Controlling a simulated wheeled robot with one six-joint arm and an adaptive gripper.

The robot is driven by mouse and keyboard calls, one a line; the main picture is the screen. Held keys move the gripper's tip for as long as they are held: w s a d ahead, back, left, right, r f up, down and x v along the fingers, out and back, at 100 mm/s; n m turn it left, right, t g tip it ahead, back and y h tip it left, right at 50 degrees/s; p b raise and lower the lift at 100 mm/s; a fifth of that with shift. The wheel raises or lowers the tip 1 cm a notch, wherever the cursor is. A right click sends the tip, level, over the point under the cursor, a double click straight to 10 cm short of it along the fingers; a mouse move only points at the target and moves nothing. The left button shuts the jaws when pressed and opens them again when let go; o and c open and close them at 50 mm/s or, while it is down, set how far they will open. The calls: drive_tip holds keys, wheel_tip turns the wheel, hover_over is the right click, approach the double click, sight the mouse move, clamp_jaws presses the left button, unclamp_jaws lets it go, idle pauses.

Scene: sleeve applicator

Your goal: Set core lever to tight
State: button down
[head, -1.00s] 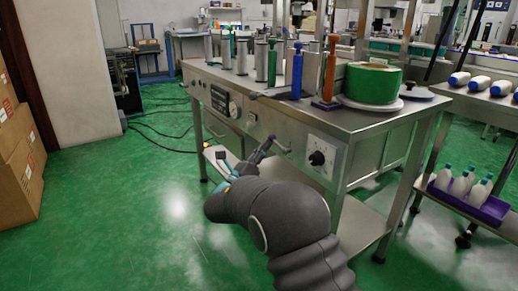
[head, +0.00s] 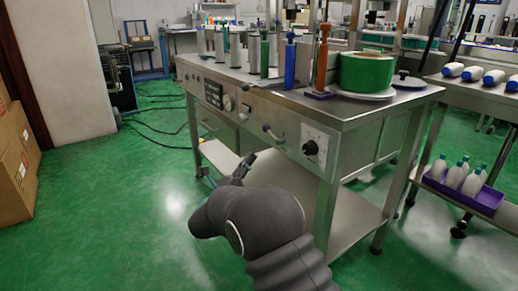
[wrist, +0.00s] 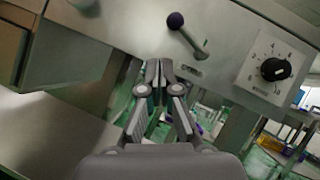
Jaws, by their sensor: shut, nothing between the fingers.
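The lever (wrist: 190,38) is a short metal arm with a dark purple ball knob, on the front panel of the steel bench. In the wrist view it slants from the knob at upper left to its pivot at lower right. The same lever (head: 273,134) shows in the head view, left of the dial. A small label under it is too small to read. My gripper (wrist: 159,72) is shut and empty, below and left of the lever, apart from it. In the head view my gripper (head: 246,162) is low in front of the bench.
A black dial (wrist: 275,69) on a numbered white plate is right of the lever. The bench top (head: 345,112) carries coloured upright tools and a green roll (head: 366,72). A lower shelf (head: 350,225) lies beneath. A side rack holds a purple tray (head: 462,192) of bottles.

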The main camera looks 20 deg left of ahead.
drive_tip(key=v, duration=0.6)
drive_tip(key=shift+w+a+f, duration=0.15)
drive_tip(key=shift+a+f, duration=0.05)
drive_tip(key=shift+f, duration=0.05)
